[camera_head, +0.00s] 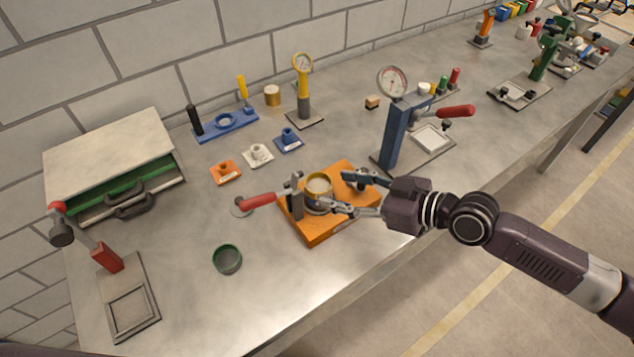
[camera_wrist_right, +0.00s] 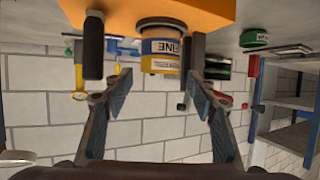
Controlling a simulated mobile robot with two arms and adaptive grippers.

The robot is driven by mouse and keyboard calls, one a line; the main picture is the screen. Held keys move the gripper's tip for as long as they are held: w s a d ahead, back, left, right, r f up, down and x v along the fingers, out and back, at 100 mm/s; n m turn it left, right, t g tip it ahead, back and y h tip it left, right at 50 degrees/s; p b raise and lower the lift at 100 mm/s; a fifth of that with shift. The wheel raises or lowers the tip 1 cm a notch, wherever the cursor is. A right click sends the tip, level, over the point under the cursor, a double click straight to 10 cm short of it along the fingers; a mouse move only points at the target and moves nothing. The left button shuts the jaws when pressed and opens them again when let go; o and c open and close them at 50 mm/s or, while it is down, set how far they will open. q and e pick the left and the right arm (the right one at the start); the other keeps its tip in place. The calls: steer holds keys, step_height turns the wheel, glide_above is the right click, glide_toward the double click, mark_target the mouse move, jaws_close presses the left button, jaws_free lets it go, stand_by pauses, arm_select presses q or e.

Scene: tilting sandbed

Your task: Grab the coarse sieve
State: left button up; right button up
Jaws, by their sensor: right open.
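A short round sieve stack (camera_head: 319,185) with a yellow upper ring stands on the orange base (camera_head: 318,234). In the right wrist view the stack (camera_wrist_right: 160,48) shows a blue-and-white band marked FINE and a yellow band whose lettering I cannot read. No label reading coarse is legible. My right gripper (camera_head: 335,191) is open with its fingers on either side of the stack. The wrist view shows gaps between the fingers and the stack. A small green cup-like ring (camera_head: 227,259) lies apart on the bench. My left gripper is not in view.
A red-handled clamp (camera_head: 264,200) stands at the base's left edge. A blue press with a gauge (camera_head: 393,130) stands behind the right arm. Small orange, white and blue pieces (camera_head: 257,155) lie behind the base. The bench front around the green ring is clear.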

mark_target(309, 182)
steer(key=shift+p+x, duration=0.7)
steer(key=shift+x, duration=0.2)
steer(key=p+x, duration=0.1)
steer(key=x, duration=0.1)
steer(key=shift+w+a, duration=0.2)
steer(key=shift+a, duration=0.1)
steer(key=shift+w+a+f, duration=0.25)
steer(key=shift+a+f, duration=0.15)
steer(key=shift+a, duration=0.05)
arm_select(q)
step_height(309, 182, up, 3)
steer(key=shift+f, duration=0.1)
arm_select(e)
steer(key=shift+c, duration=0.3)
steer(key=c, duration=0.9)
steer(key=shift+o, duration=0.2)
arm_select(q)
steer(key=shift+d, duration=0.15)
arm_select(e)
steer(key=shift+r, duration=0.1)
